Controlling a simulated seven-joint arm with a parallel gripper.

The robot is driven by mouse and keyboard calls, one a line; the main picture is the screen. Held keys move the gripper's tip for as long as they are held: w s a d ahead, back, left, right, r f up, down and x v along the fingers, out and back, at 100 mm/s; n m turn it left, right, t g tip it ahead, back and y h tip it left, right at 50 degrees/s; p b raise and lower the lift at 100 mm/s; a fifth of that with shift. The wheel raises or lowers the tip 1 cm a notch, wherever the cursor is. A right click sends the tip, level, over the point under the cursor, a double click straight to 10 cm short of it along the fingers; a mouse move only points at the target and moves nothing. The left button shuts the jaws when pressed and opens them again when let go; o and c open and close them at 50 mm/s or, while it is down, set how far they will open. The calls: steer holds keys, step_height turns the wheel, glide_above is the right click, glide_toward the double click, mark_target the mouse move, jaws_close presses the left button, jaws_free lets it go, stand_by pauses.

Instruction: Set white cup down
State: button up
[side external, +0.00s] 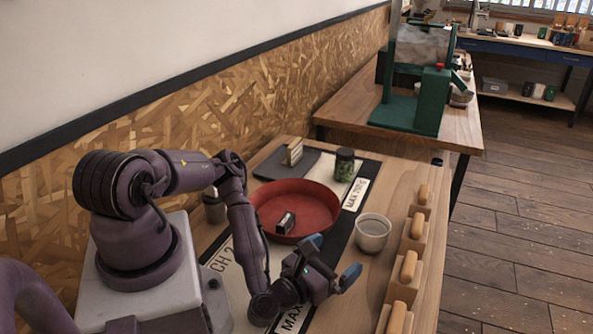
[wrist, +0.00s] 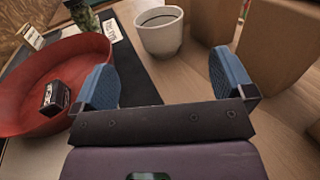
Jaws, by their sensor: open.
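The white cup (side external: 373,233) stands upright on the wooden table, at the right edge of the dark mat. In the wrist view the cup (wrist: 160,35) is ahead of my fingers, upright, with a dark inside. My gripper (side external: 332,261) is open, with its two blue fingertips spread. It is low over the table, on the near side of the cup and apart from it. In the wrist view nothing is between the fingers (wrist: 164,82).
A red round tray (side external: 322,206) holding a small dark box (side external: 286,222) lies left of the cup. A jar with green contents (side external: 344,165) stands behind it. Several wooden blocks with rounded handles (side external: 409,265) line the right table edge, close to the cup.

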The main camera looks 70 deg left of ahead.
steer(key=w+d+r+m+t+h, duration=0.1)
steer(key=d+r+m+h, duration=0.2)
steer(key=r+m+h, duration=0.6)
steer(key=d+r+m+t+h, duration=0.25)
steer(key=r+m+h, duration=0.3)
steer(key=h, duration=0.55)
steer(key=s+d+r+m+g, duration=0.2)
steer(key=s+m+g, duration=0.2)
steer(key=m+g, duration=0.35)
steer(key=s+d+r+m+g+h, duration=0.15)
steer(key=s+m+g, duration=0.25)
steer(key=m+g, duration=0.4)
steer(key=s+d+r+m+g, duration=0.25)
steer(key=m+g, duration=0.35)
steer(key=g, duration=0.3)
steer(key=s+a+r+m+t+y, duration=0.3)
steer(key=a+r+t+y, duration=0.6)
steer(key=a+y, duration=0.3)
steer(key=r+m+y, duration=0.1)
steer(key=y, duration=0.2)
steer(key=shift+s+r+t, duration=0.15)
steer(key=shift+r+t, duration=0.15)
